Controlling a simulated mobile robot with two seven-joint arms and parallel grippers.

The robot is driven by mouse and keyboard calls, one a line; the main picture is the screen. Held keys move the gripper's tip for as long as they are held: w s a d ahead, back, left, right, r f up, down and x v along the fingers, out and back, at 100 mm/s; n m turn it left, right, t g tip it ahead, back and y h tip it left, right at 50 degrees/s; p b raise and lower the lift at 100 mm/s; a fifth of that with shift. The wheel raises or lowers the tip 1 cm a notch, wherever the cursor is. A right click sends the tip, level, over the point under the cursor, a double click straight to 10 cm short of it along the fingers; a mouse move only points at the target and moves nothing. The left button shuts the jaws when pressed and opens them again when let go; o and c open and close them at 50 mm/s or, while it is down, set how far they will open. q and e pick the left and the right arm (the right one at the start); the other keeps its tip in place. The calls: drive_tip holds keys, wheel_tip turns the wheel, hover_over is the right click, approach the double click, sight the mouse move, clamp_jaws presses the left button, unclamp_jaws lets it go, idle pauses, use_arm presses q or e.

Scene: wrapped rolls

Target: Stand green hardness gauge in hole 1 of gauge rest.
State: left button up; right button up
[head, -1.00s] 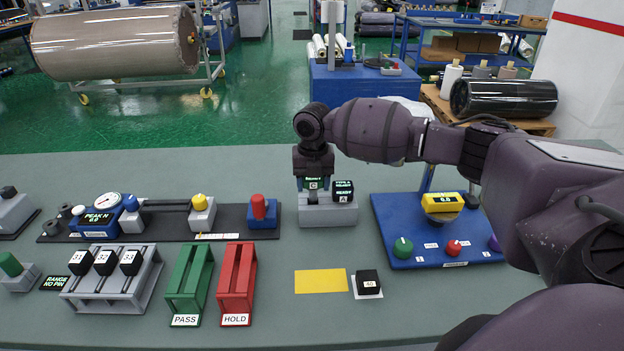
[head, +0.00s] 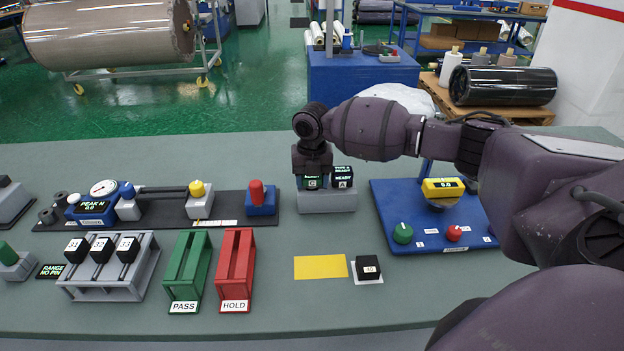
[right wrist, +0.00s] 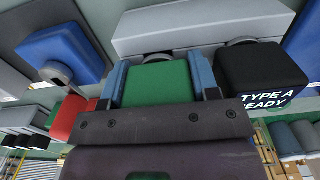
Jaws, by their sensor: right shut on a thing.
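The green hardness gauge (right wrist: 157,84) fills the space between the blue fingers of my right gripper (right wrist: 160,90) in the right wrist view. In the head view my right gripper (head: 313,172) points down over the left end of the grey gauge rest (head: 327,203), shut on the gauge. The gauge's lit face, marked C, is level with the black gauge (head: 343,177) standing in the rest to its right. The gauge looks upright and low at the left seat; its foot and the hole are hidden. No hole number is readable. My left gripper is out of view.
The black gauge stands close beside my right gripper. A yellow patch (head: 320,267) and a black block (head: 367,267) lie in front.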

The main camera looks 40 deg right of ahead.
drive_tip(key=shift+s+f, duration=0.1)
drive_tip(key=shift+f, duration=0.1)
drive_tip(key=o, duration=1.1)
drive_tip(key=shift+a, duration=0.15)
drive_tip(key=shift+o, duration=0.5)
drive_tip(key=shift+f, duration=0.15)
drive_tip(key=shift+s, duration=0.1)
